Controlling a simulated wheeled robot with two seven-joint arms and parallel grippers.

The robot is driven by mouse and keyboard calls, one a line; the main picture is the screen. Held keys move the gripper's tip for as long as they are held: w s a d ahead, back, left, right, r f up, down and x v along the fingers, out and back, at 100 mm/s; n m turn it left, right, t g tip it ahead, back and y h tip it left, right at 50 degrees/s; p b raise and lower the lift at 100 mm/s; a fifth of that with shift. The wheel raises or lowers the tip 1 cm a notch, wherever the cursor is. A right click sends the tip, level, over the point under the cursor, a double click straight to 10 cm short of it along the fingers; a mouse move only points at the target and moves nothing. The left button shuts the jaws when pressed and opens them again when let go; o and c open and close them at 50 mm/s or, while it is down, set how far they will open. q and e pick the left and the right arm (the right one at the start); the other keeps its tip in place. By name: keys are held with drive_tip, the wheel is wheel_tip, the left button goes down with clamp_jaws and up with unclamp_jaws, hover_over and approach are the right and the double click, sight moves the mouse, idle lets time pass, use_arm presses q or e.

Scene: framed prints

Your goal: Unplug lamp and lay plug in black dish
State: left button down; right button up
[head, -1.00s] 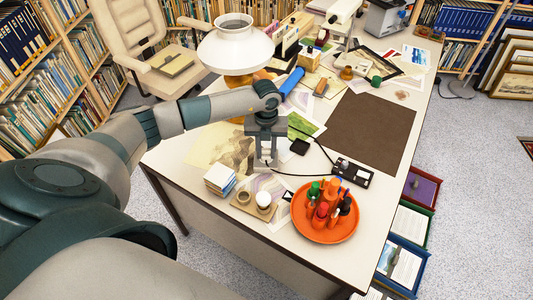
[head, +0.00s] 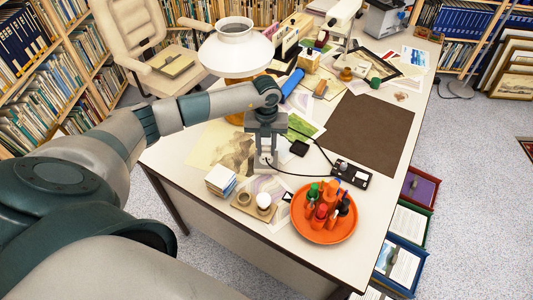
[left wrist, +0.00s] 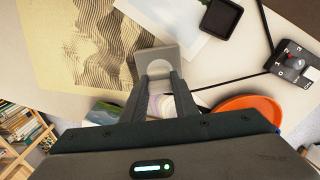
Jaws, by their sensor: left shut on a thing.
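The lamp (head: 235,48) has a white shade and an amber base, and stands at the table's far left. My left gripper (head: 265,160) points down at the table and is shut on the plug, mostly hidden by the fingers. In the left wrist view, a light grey square block (left wrist: 173,55) with a pale round face lies at the fingertips (left wrist: 160,78). A black cord (head: 300,175) runs from there to a black box with a numbered scale (head: 350,174). The black dish (head: 300,147), small and square, is empty, right of the gripper. My right gripper is not in view.
An orange tray (head: 325,235) with several bottles stands near the front right. A stack of cards (head: 220,180) and a small wooden holder (head: 252,206) are in front of the gripper. A large brown mat (head: 370,130) lies bare at right.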

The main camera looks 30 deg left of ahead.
sight(266, 146)
use_arm(q)
drive_tip(key=shift+r+p, duration=1.05)
drive_tip(key=shift+r, duration=0.65)
